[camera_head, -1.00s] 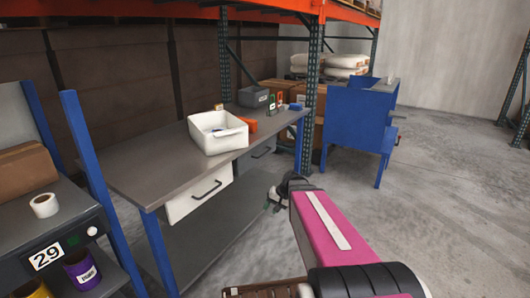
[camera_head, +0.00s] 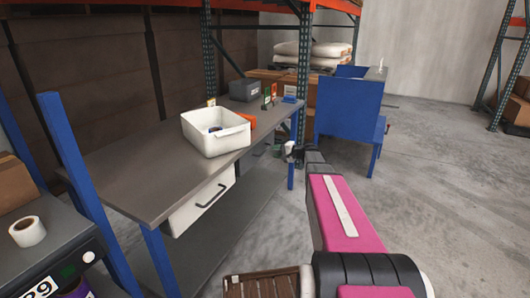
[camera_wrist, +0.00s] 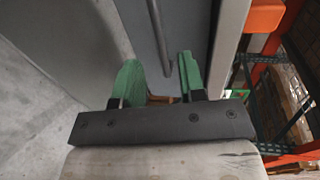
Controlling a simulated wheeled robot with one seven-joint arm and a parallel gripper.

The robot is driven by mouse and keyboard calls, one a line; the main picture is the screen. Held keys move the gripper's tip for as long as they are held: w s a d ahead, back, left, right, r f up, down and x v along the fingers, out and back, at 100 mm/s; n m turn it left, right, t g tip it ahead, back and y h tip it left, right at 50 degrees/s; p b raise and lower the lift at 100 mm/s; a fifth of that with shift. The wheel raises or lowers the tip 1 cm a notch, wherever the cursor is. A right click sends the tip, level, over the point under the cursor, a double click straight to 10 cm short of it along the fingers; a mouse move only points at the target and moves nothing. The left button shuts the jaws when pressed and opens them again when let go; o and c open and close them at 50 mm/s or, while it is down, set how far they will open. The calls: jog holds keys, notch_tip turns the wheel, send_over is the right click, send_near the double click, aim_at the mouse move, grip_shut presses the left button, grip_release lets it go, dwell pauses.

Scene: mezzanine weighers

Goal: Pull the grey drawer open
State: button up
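The grey drawer (camera_head: 250,160) is under the right part of the workbench top, partly hidden near my arm in the head view. Its flat front also shows in the wrist view (camera_wrist: 186,22). The dark bar handle (camera_wrist: 158,35) runs up the picture there. My gripper (camera_wrist: 160,72) is open, with a green fingertip on each side of the handle's lower end in the picture. I cannot tell whether the handle is between the fingers in depth; no contact shows. In the head view my gripper (camera_head: 277,150) is beside the drawer front.
A white drawer (camera_head: 204,200) with a dark handle is left of the grey one. A white bin (camera_head: 212,142), a grey box (camera_head: 245,90) and an orange bin (camera_head: 249,120) stand on the workbench (camera_head: 135,175). A blue cabinet (camera_head: 347,110) stands behind right. The floor at right is clear.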

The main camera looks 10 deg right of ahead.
aim_at(265, 151)
jog(key=x, duration=0.7)
jog(key=shift+c, duration=0.3)
jog(key=shift+s, duration=0.1)
grip_shut()
